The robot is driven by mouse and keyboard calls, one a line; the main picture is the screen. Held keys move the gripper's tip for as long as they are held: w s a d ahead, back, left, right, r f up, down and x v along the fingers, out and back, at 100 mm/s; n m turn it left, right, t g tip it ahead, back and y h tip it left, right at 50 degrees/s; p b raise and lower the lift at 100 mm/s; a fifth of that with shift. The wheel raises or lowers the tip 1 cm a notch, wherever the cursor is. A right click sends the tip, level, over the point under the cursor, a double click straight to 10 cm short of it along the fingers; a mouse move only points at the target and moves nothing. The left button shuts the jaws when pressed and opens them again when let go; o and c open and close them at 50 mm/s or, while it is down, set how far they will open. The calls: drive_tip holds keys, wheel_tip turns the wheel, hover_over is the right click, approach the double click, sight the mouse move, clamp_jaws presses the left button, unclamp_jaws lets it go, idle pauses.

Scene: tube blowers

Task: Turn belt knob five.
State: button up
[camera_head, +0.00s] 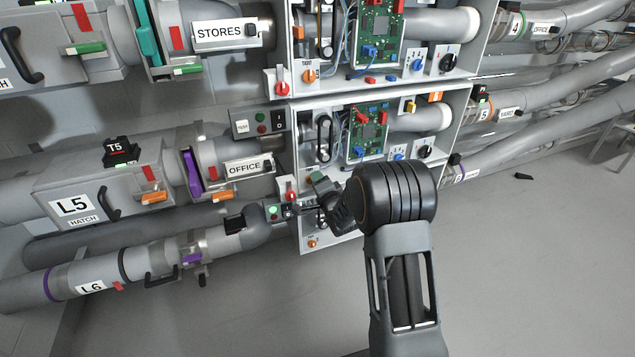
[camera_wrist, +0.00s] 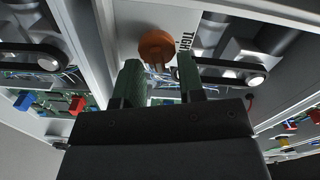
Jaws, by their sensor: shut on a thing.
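My gripper (camera_head: 318,182) is at the lower left of the middle open cabinet (camera_head: 303,112), on the row with the hatch marked L5. In the wrist view its two dark green fingers (camera_wrist: 160,66) stand on either side of the orange knob (camera_wrist: 157,45) and are shut on it. The label beside the knob reads TIGHT, turned on its side. In the head view my gripper hides this knob. The belt (camera_head: 323,138), a dark upright loop, is above my gripper in the same cabinet.
A similar orange knob (camera_head: 310,76) marked TIGHT is in the cabinet above; another (camera_head: 312,243) is below. A red knob (camera_head: 290,196) is just left of my gripper. A green circuit board (camera_head: 368,132) and wires are close by. Open floor (camera_head: 500,270) lies at right.

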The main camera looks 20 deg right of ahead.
drive_tip(key=shift+f+m, duration=0.15)
drive_tip(key=shift+m, duration=1.75)
drive_tip(key=o, duration=0.6)
drive_tip(key=shift+o, duration=0.2)
drive_tip(key=s+d+p, duration=0.1)
drive_tip(key=s+p, duration=0.3)
drive_tip(key=s, duration=0.9)
drive_tip(key=shift+s+d, duration=0.3)
drive_tip(key=shift+s, duration=0.1)
